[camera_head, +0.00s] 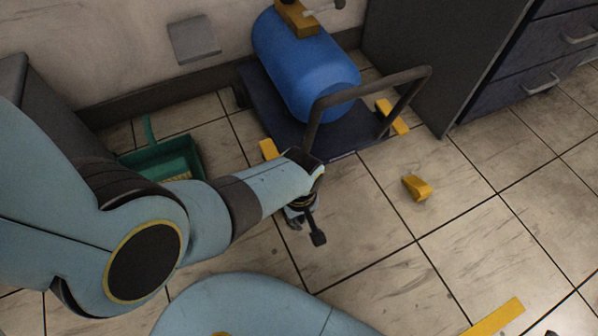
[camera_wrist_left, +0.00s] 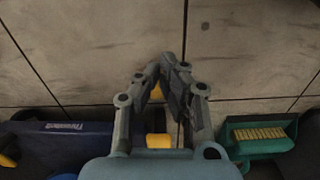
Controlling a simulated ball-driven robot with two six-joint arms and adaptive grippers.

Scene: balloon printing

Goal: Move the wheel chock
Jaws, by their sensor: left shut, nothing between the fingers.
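Three yellow wheel chocks show in the head view. One chock (camera_head: 416,187) lies alone on the tiles right of the cart. Another chock (camera_head: 393,116) is at the cart's right side. A third chock (camera_head: 268,149) is at the cart's near left corner, partly hidden by my left arm; it seems to be the yellow block (camera_wrist_left: 158,141) in the left wrist view. My left gripper (camera_head: 318,238) points down over the floor in front of the cart, apart from the lone chock. Its fingers (camera_wrist_left: 172,64) are shut and empty.
A dark blue cart (camera_head: 345,142) with a grey handle carries a blue tank (camera_head: 305,70). A green dustpan (camera_head: 165,160) is at the left wall. Dark drawers (camera_head: 500,65) stand at the right. A yellow strip (camera_head: 497,317) shows at the bottom right. The central tiles are clear.

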